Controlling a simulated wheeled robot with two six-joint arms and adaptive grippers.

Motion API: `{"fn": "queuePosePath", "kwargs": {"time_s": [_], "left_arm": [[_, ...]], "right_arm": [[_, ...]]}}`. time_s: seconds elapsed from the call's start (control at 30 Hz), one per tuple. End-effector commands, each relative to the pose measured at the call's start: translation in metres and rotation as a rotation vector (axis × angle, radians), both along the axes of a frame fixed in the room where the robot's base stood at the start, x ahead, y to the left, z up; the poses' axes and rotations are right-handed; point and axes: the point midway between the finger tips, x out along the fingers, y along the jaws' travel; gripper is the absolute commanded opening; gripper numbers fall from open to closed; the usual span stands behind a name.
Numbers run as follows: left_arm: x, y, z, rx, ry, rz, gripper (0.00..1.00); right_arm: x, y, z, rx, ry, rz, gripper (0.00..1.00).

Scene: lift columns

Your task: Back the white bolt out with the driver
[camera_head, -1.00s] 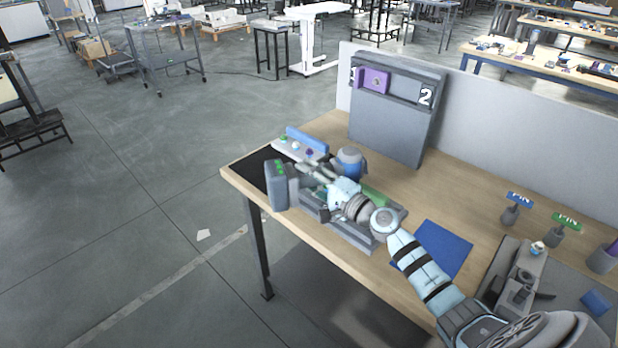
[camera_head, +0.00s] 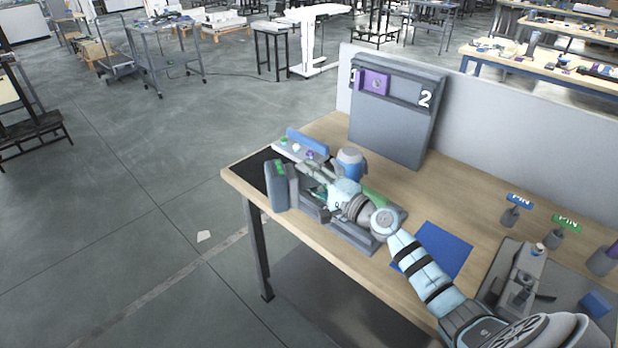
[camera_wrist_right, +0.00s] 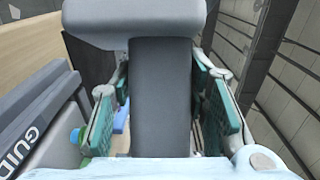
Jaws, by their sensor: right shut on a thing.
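My right gripper (camera_head: 318,178) reaches over the left end of the bench. In the right wrist view its teal finger pads (camera_wrist_right: 165,105) are closed on the sides of a dark grey upright body with a wider grey top, which I take for the driver (camera_wrist_right: 160,70). Its working tip is hidden. The white bolt (camera_head: 296,147) appears as a small pale head in the grey strip (camera_head: 285,151) just behind the gripper, between a green head and a purple one. I cannot tell whether the driver touches any bolt. My left gripper is not in view.
A grey block with green marks (camera_head: 277,186) stands at the bench's left corner. A grey tray (camera_head: 368,240) lies under my wrist, and a blue-and-white container (camera_head: 350,163) stands behind. A tall panel numbered 1 and 2 (camera_head: 390,125) rises at the back. The blue mat (camera_head: 445,247) is clear.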

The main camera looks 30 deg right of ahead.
Motion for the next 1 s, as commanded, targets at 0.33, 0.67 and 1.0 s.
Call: {"fn": "queuePosePath", "kwargs": {"time_s": [0.33, 0.67, 1.0], "left_arm": [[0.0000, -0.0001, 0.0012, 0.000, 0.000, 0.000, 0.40], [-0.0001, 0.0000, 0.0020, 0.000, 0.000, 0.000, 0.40], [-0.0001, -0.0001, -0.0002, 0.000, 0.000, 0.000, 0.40]], "right_arm": [[-0.0001, 0.0000, 0.0025, 0.003, 0.002, 0.000, 0.00], [0.0002, 0.0000, 0.0059, 0.001, -0.001, 0.000, 0.00], [0.0005, 0.0002, 0.0058, 0.001, -0.002, 0.000, 0.00]]}}
